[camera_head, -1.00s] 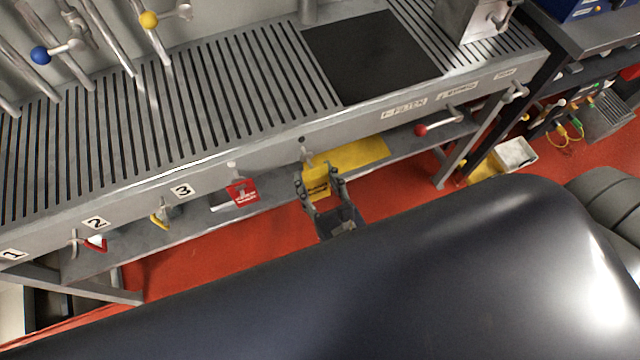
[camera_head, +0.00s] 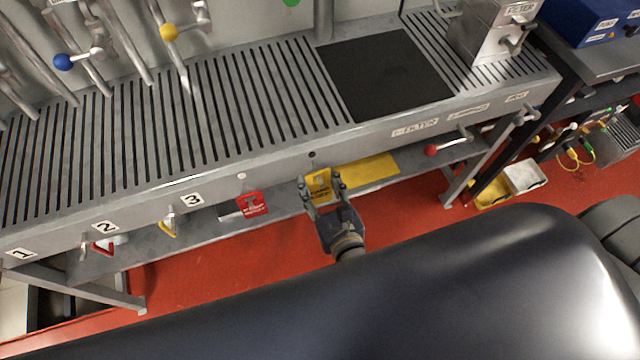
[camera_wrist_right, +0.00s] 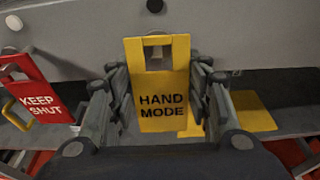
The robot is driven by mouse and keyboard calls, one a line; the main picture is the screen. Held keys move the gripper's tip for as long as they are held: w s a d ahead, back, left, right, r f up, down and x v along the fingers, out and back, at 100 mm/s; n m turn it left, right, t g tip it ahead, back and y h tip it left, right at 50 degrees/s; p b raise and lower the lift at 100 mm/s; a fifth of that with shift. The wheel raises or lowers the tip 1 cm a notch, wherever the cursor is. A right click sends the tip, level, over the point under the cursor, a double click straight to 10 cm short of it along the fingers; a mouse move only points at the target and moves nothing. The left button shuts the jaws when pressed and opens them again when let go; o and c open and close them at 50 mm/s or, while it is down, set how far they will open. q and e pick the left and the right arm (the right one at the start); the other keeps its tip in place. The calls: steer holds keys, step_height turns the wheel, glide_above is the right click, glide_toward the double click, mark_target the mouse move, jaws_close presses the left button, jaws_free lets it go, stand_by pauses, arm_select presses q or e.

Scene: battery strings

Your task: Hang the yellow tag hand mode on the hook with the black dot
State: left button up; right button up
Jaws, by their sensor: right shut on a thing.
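The yellow tag (camera_wrist_right: 162,106), lettered HAND MODE, is upright between the fingers of my right gripper (camera_wrist_right: 161,100), which is shut on its sides. It also shows in the head view (camera_head: 318,186) in front of the bench's front rail. The black dot (camera_head: 312,154) is on that rail just above the tag, and it shows at the top of the wrist view (camera_wrist_right: 155,5). The hook (camera_wrist_right: 157,42) under the dot appears in the tag's window opening. I cannot tell whether the hook passes through the opening. My left gripper is not in view.
A red KEEP SHUT tag (camera_wrist_right: 37,95) hangs to the left, below a white dot (camera_head: 241,176). A yellow sheet (camera_head: 365,171) lies on the lower shelf behind. A red-knobbed lever (camera_head: 447,146) sticks out to the right.

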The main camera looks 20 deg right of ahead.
stand_by(0.4)
steer(key=o, duration=1)
steer(key=shift+c, duration=0.2)
steer(key=shift+s, duration=0.15)
steer(key=v, duration=1.2)
step_height(320, 180, down, 28)
steer(key=s+d+n+g+y, duration=0.1)
steer(key=n+g, duration=0.2)
steer(key=n, duration=0.8)
steer(key=s+n+g+y, duration=0.2)
steer(key=n+g, duration=0.1)
steer(key=n, duration=0.9)
steer(key=s+d+f+n+g+h, duration=0.1)
steer(key=s+d+f+n+g, duration=0.3)
steer(key=s+f+n, duration=0.3)
steer(key=s+d+f+n+g+h, duration=0.2)
steer(key=s+d+f+n+g, duration=0.2)
steer(key=s+d+f+n, duration=0.2)
steer(key=s+f+n, duration=0.2)
steer(key=s+f, duration=0.2)
steer(key=f, duration=0.1)
steer(key=shift+s+d+g+h, duration=0.2)
steer(key=shift+s+g+h, duration=0.1)
steer(key=shift+s, duration=0.1)
